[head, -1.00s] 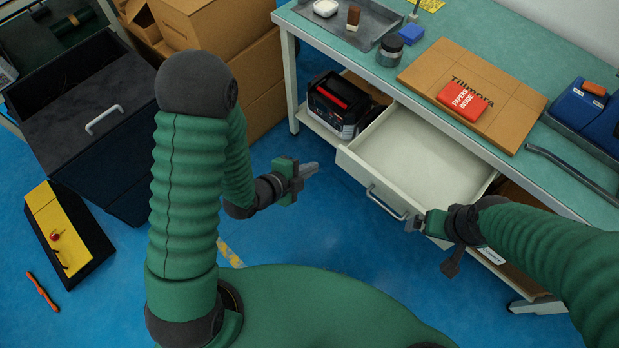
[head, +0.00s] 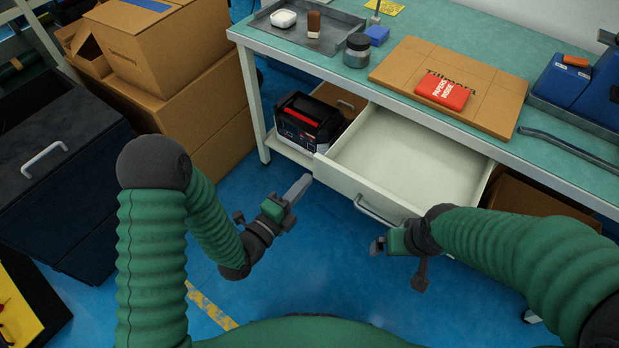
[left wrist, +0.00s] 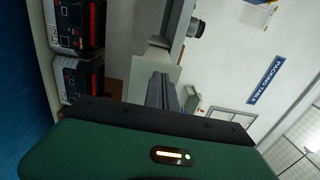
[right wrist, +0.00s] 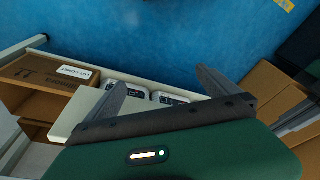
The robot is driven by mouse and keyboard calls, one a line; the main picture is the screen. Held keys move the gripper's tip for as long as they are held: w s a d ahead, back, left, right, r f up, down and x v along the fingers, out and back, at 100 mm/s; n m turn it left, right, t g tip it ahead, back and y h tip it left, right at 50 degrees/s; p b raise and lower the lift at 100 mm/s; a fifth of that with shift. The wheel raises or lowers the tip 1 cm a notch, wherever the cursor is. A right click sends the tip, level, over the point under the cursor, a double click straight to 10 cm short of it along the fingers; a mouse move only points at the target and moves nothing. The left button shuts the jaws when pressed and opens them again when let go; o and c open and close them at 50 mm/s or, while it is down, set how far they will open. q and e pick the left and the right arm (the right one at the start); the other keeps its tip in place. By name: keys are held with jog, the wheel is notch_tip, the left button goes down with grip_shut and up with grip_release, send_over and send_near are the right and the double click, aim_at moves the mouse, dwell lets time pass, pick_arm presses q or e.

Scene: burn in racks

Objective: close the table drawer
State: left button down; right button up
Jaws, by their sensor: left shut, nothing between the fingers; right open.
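The white table drawer (head: 405,160) is pulled out from under the green-topped table (head: 340,75) and looks empty. Its grey bar handle (head: 377,211) is on the front panel. My left gripper (head: 302,185) is shut and empty, just short of the drawer's left front corner, with a small gap showing. In the left wrist view its fingers (left wrist: 163,90) are together, pointing toward a pale panel. My right gripper (head: 377,246) is open and empty, just in front of and below the handle. Its fingers (right wrist: 160,90) are spread in the right wrist view. My right forearm hides the drawer's right front corner.
A black case with a red handle (head: 307,118) stands on the shelf left of the drawer. Cardboard boxes (head: 175,60) and a black cabinet (head: 60,170) stand at left.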

aim_at(317, 168)
pick_arm(q)
jog(key=shift+x, duration=1.6)
pick_arm(e)
jog(key=shift+f, duration=0.25)
